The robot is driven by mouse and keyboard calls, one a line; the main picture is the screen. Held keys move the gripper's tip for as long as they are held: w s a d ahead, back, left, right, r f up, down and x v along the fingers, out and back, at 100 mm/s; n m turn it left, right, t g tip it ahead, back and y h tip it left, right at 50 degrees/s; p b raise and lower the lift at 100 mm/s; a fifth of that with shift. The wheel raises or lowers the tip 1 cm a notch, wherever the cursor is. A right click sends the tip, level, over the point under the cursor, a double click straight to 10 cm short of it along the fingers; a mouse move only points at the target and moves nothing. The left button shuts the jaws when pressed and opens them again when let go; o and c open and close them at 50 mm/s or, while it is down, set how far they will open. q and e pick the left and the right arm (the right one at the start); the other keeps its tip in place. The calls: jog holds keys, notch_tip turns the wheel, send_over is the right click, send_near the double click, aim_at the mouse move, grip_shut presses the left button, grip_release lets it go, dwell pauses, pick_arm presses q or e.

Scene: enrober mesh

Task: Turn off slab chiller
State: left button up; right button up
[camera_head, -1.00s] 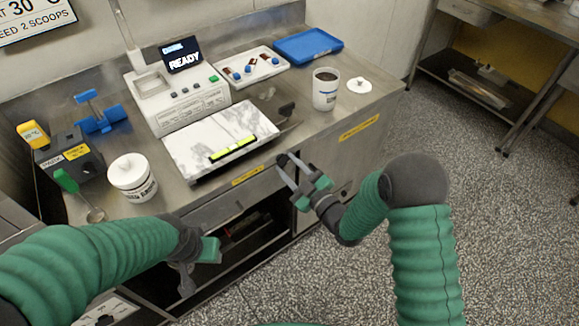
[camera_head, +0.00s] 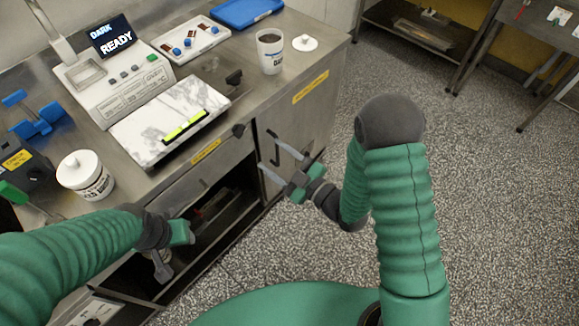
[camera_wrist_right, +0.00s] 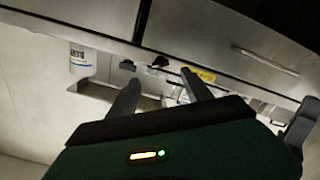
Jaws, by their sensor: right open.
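The white marble slab (camera_head: 170,121) lies on a metal base on the counter, with a yellow-green strip near its front edge. A dark knob (camera_head: 238,130) sits on the counter's front face, right of a yellow label (camera_head: 206,151). My right gripper (camera_head: 264,149) is open and empty in front of the cabinet, right of and below the knob. In the right wrist view its fingers (camera_wrist_right: 160,76) are apart, with dark knob-like shapes (camera_wrist_right: 159,63) beyond them. My left gripper (camera_head: 170,247) hangs low before the open cabinet; its jaw gap is unclear.
A machine with a screen reading DARK READY (camera_head: 113,36) stands behind the slab. A white cup of brown contents (camera_head: 270,52) and a dark lever-like piece (camera_head: 234,77) are to the right. A lidded white jar (camera_head: 84,175) is at left.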

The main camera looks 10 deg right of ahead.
jog(key=v, duration=0.6)
jog(key=shift+w, duration=0.1)
jog(key=w+d+r+m+g+h+p, duration=0.1)
jog(key=d+r+m+g+h+p, duration=0.1)
jog(key=d+m+g+h+p, duration=0.6)
jog(key=s+d+r+m+g+h+p, duration=0.1)
jog(key=s+r+m+g, duration=0.3)
jog(key=s, duration=0.8)
jog(key=shift+d+r+m+h+p, duration=0.25)
jog(key=shift+r+m+h+p, duration=0.3)
jog(key=shift+r+m+h, duration=0.2)
